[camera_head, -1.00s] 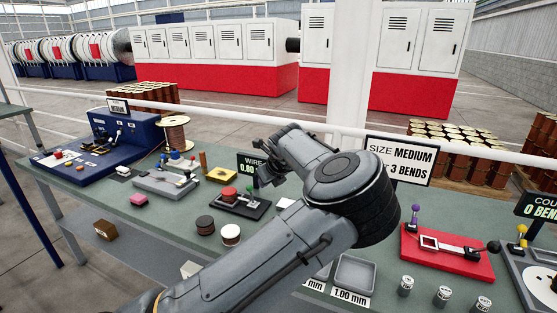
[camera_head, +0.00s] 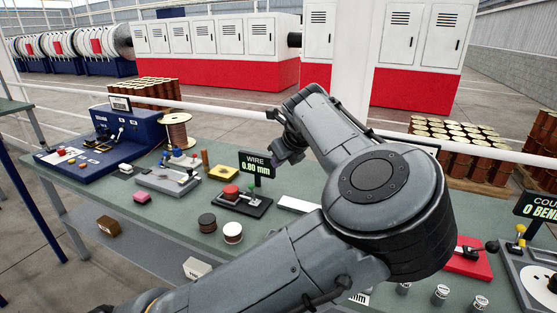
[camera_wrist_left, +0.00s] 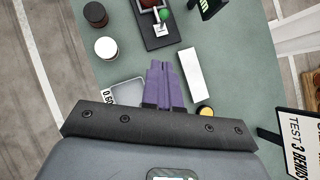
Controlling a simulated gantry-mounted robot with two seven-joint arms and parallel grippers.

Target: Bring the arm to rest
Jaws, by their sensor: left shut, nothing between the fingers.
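My left arm crosses the middle of the head view from the lower left, its large grey joint at the right of centre. My right gripper is not in view.
A red fixture (camera_head: 470,265) is partly hidden by my arm.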

